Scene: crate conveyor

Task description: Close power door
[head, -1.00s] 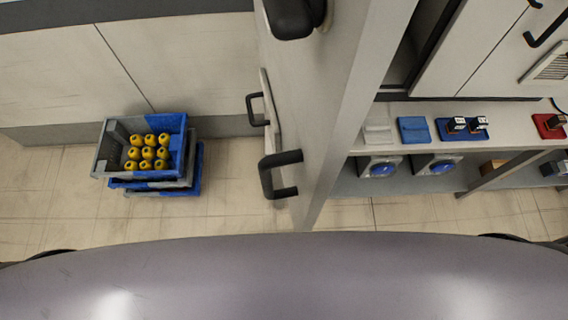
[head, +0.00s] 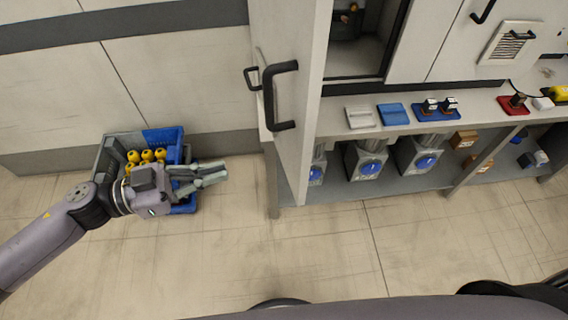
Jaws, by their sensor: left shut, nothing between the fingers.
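The power door (head: 293,95) is a tall light-grey panel that stands swung open, its edge toward me, with a black handle (head: 282,95) on its left face. To its right, the cabinet opening (head: 365,45) shows a dark interior. My left gripper (head: 222,175) is shut and empty, to the lower left of the door and apart from it. It is in front of the crates. My right gripper is not in view.
Blue and grey stacked crates (head: 165,140) with yellow items stand on the floor at left, partly hidden by my left arm. A workbench shelf (head: 425,115) with blue-knobbed machines beneath is right of the door. The floor in front is clear.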

